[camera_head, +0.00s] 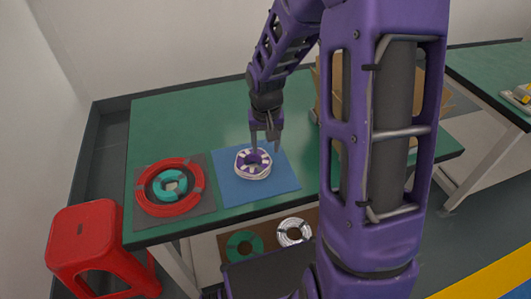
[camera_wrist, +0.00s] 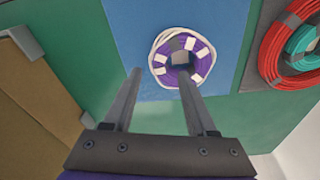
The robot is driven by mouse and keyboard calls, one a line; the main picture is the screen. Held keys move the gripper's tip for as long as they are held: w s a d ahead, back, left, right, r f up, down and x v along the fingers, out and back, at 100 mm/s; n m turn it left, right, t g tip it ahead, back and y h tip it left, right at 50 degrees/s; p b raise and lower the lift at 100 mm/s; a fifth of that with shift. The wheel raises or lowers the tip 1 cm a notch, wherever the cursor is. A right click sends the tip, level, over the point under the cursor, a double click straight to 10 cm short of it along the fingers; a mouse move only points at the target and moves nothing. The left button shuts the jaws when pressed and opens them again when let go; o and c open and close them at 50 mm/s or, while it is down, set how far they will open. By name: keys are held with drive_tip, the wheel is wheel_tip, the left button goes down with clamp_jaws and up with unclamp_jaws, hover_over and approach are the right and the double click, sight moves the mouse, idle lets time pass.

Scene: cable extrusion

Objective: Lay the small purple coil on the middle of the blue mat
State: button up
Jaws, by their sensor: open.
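A small purple coil (camera_head: 244,161) with pale bands lies within a larger white coil (camera_head: 252,176) on the blue mat (camera_head: 278,183), roughly at its middle. In the wrist view, the purple coil (camera_wrist: 168,47) sits inside the white coil (camera_wrist: 151,60), with the blue mat (camera_wrist: 125,35) around them. My gripper (camera_head: 265,146) is over the mat close to the coils, open, with nothing between its fingers. In the wrist view, its fingertips (camera_wrist: 160,76) are spread, the right one overlapping the purple coil's edge in the picture. I cannot tell whether they touch.
A red coil (camera_head: 146,206) with a teal coil (camera_head: 160,186) inside lies on a dark mat at left. A brown box stands right of my gripper. A red stool (camera_head: 84,225) stands at front left.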

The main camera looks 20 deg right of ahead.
drive_tip(key=r, duration=0.5)
drive_tip(key=shift+s+a+p, duration=0.1)
drive_tip(key=shift+s+p, duration=0.2)
